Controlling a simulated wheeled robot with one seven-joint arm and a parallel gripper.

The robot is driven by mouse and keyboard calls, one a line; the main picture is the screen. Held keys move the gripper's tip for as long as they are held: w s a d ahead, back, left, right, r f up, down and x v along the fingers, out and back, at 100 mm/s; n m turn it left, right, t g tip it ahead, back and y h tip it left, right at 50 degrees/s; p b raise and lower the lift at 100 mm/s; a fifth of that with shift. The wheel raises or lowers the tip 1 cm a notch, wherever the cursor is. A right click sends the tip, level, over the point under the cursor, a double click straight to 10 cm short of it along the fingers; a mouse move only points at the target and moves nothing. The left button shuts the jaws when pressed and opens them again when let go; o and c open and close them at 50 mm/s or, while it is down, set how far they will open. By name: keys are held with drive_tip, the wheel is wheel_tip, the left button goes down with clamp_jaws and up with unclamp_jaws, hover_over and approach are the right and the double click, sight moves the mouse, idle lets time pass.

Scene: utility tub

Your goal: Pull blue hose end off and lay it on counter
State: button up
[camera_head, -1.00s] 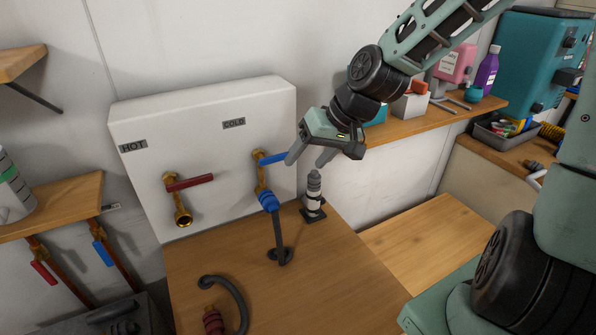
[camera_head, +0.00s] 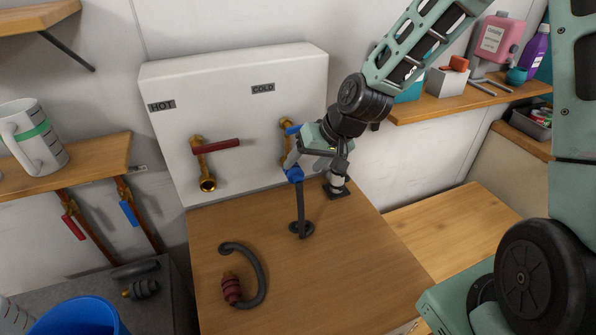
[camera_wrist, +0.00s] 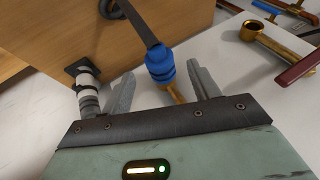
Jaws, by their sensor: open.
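The blue hose end (camera_head: 294,174) sits on the brass cold tap under the COLD label, with its dark hose (camera_head: 301,207) running down to the wooden counter (camera_head: 350,250). In the wrist view the blue hose end (camera_wrist: 159,62) is between the spread fingers of my gripper (camera_wrist: 160,88), with brass (camera_wrist: 175,92) showing at its near end. My gripper (camera_head: 316,160) is open in front of the cold tap and partly hides it. Gaps show on both sides of the hose end in the wrist view.
A grey-white upright fitting (camera_head: 337,182) stands close by my right finger. The red-handled hot tap (camera_head: 207,180) is to the left. A red hose end (camera_head: 231,289) with a curved hose lies on the counter's left part. The counter's front and right are clear.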

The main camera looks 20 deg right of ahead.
sight(299, 171)
drive_tip(key=shift+x, duration=2.1)
drive_tip(key=c, duration=1.1)
